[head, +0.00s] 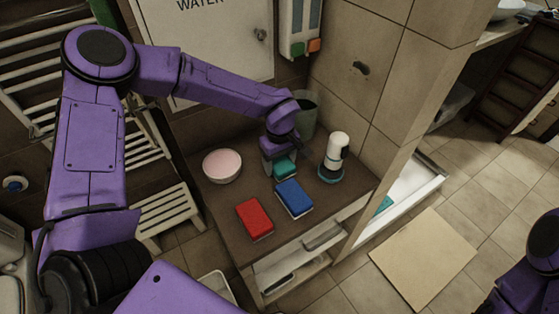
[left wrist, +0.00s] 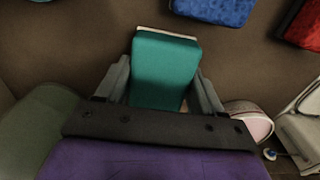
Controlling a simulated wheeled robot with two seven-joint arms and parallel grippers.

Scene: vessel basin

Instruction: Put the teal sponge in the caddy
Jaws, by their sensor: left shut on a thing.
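The teal sponge (head: 285,168) has a pale layer on one face and is near the back of the brown counter. My left gripper (head: 281,160) is shut on it; in the left wrist view the teal sponge (left wrist: 165,70) sits between the two fingers (left wrist: 162,92). I cannot tell whether it touches the counter. A grey-green open container (head: 307,116), perhaps the caddy, stands behind the gripper in the wall corner; its inside is mostly hidden. My right gripper is out of view.
A blue sponge (head: 294,198) and a red sponge (head: 255,219) lie in front on the counter (head: 222,198). A pink-filled white bowl (head: 222,166) is on the left.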

